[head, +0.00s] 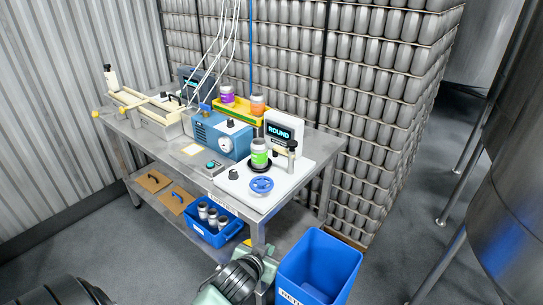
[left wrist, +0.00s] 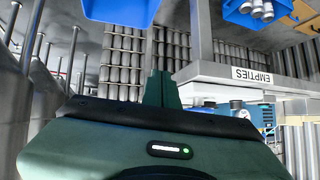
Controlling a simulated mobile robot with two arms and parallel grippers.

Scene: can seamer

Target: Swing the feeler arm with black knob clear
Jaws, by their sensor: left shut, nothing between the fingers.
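The roundness gauge stands at the table's right end, with a white base plate (head: 239,189) and a screen reading ROUND (head: 283,131). A green-labelled can (head: 259,153) stands upright on it. Just right of the can is a post with a black knob (head: 292,145), which looks like the feeler arm; I cannot tell whether it touches the can. My left gripper (head: 262,252) is low in front of the table's right end, below and apart from the gauge. In the left wrist view its green fingers (left wrist: 160,88) are shut and empty. My right gripper is not visible.
A blue handwheel (head: 262,185) and another black knob (head: 233,174) sit on the base plate. A blue bin (head: 320,268) stands right of my left gripper. The EMPTIES table edge (left wrist: 222,71) is close by. A blue crate of cans (head: 207,232) sits on the lower shelf.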

